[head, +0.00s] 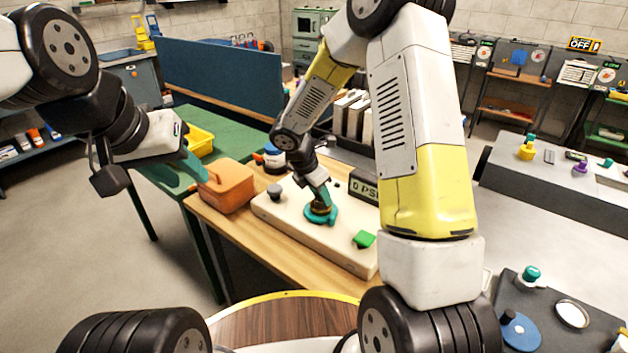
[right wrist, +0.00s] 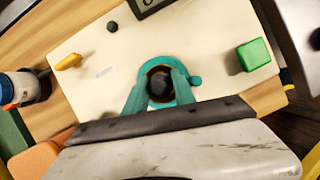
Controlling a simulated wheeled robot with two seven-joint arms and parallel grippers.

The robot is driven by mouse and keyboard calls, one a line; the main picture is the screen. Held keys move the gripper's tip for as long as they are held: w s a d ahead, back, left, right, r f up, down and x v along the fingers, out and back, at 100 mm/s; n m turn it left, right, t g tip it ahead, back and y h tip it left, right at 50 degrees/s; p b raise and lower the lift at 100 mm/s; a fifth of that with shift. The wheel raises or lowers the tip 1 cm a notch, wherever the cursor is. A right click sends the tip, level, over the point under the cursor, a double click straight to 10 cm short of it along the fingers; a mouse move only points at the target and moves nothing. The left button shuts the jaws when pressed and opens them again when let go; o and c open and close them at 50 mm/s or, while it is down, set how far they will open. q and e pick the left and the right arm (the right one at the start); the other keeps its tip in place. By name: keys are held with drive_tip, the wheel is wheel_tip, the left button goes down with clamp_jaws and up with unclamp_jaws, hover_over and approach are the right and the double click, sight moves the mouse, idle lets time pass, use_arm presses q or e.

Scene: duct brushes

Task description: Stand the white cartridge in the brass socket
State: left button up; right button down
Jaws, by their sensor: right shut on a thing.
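A brass ring (head: 320,207) sits in a teal round base (head: 332,217) on a cream board. It looks like the brass socket. In the right wrist view the brass ring (right wrist: 146,78) surrounds a dark round thing (right wrist: 160,86). My right gripper (head: 319,196) points down over it, its teal fingers (right wrist: 158,90) on either side, shut on the dark thing. I cannot tell whether this is the cartridge's top; no white cartridge body shows there. My left gripper (head: 202,174) is by an orange block (head: 228,187); its jaw opening is unclear.
The cream board (head: 285,215) carries a green block (head: 364,239) and a grey knob (head: 274,191). A display box (head: 364,188) stands behind. A white-and-blue container (head: 273,158) is at the board's far left. A dark tray (head: 548,318) with small parts is at right.

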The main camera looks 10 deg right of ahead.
drive_tip(key=c, duration=1)
unclamp_jaws()
drive_tip(key=shift+f, duration=0.1)
drive_tip(key=shift+c, duration=0.2)
drive_tip(key=shift+r, duration=0.3)
drive_tip(key=v, duration=1.2)
drive_tip(key=s+d+r+m+t+y, duration=0.2)
drive_tip(key=s+r+m, duration=0.5)
drive_tip(key=s+m, duration=0.4)
drive_tip(key=s+d+r+m+t+y, duration=0.2)
drive_tip(key=s+d+r+m+y, duration=0.2)
drive_tip(key=s+r+m, duration=0.3)
drive_tip(key=shift+s+d+m, duration=0.3)
drive_tip(key=shift+s+m, duration=1.65)
drive_tip(key=shift+m, duration=0.75)
drive_tip(key=shift+r, duration=0.15)
